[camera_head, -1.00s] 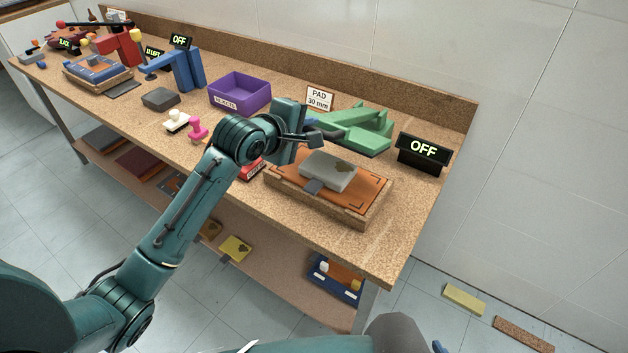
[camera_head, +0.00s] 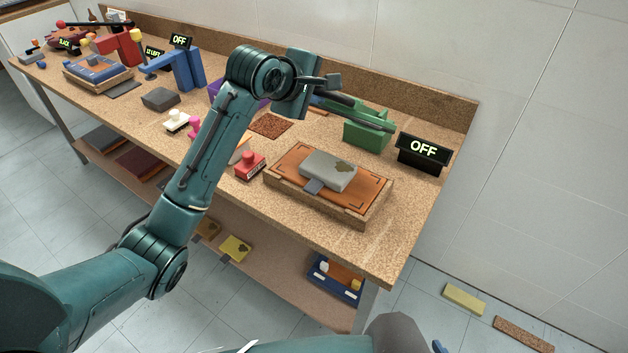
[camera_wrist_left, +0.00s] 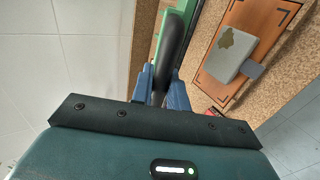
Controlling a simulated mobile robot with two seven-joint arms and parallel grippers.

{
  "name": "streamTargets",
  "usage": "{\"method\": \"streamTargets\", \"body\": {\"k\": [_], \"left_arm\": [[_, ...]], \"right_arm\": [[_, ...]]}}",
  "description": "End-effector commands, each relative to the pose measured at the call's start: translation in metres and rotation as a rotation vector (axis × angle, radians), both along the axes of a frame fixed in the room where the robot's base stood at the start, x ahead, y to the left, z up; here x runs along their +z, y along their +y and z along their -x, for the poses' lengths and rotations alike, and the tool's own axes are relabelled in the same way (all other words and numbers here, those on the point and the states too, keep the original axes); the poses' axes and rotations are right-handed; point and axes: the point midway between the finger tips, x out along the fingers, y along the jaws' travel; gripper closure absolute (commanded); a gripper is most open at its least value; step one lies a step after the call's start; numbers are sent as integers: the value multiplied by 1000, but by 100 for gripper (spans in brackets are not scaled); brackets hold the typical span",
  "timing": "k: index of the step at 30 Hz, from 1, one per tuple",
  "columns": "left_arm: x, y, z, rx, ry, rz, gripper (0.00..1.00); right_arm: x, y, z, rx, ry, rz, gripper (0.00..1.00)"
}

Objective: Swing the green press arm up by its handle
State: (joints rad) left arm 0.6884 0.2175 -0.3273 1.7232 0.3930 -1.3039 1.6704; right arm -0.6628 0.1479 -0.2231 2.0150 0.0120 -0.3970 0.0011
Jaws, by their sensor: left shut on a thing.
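The green press (camera_head: 366,136) stands at the back right of the bench, and its green arm (camera_head: 372,119) reaches left from it, raised above the bench. The arm's dark handle (camera_head: 338,97) lies at my left gripper (camera_head: 328,86). The left wrist view shows the black handle (camera_wrist_left: 172,50) between the two blue fingers of my left gripper (camera_wrist_left: 160,85), which is shut on it. Part of the green arm shows beside the handle in that view (camera_wrist_left: 157,38). My wrist hides part of the handle in the head view. My right gripper is out of view.
A grey block (camera_head: 328,170) lies on an orange pad on a cork board (camera_head: 318,206) in front of the press. A black OFF sign (camera_head: 424,153) stands right of it. A red stamp (camera_head: 250,167) and a purple bin (camera_head: 214,88) are at left. The wall ledge is behind.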

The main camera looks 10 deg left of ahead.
Motion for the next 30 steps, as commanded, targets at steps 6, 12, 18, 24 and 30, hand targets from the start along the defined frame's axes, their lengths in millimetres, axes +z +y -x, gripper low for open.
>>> {"method": "streamTargets", "body": {"k": [6,12,18,24,30], "left_arm": [[14,-3,-9,1,9,-3,100],[31,-8,-25,3,49,-17,100],[49,-14,-40,2,86,-31,100],[57,-17,-48,3,111,-41,100],[58,-17,-48,2,112,-41,100]], "right_arm": [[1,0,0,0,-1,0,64],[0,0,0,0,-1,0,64],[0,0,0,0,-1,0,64],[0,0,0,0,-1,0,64],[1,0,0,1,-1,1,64]]}}
